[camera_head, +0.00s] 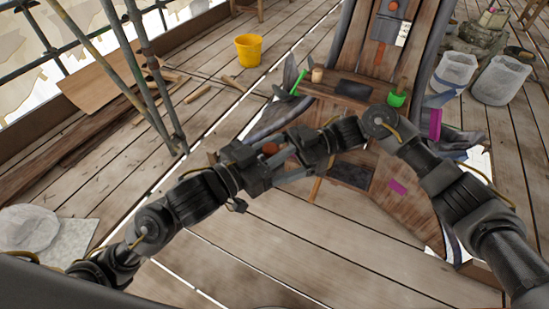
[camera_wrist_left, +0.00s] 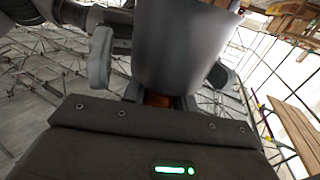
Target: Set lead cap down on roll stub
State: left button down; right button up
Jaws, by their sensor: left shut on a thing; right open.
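A grey, smooth, tapered metal piece, which looks like the lead cap (camera_wrist_left: 185,45), fills the upper middle of the left wrist view. My left gripper (camera_wrist_left: 150,85) is shut on it. In the head view my left gripper (camera_head: 280,152) points right, with a small orange spot between the dark parts; the cap cannot be made out there. My right gripper (camera_head: 290,175) is open, close beside the left one, and arm parts overlap it. A short pale wooden cylinder, perhaps the roll stub (camera_head: 318,74), stands upright on the wooden bench, beyond and apart from both grippers.
A green-handled tool (camera_head: 299,81) and a green item (camera_head: 397,98) are near the cylinder. A magenta piece (camera_head: 435,123) stands at the right. Pale bins (camera_head: 456,73), a yellow bucket (camera_head: 248,50) and scaffold poles (camera_head: 140,70) stand around. The front plank floor is clear.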

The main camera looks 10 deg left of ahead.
jog(key=c, duration=1.1)
pick_arm(q)
jog(key=c, duration=1)
grip_release()
jog(key=shift+c, duration=0.2)
pick_arm(e)
jog(key=shift+c, duration=1.1)
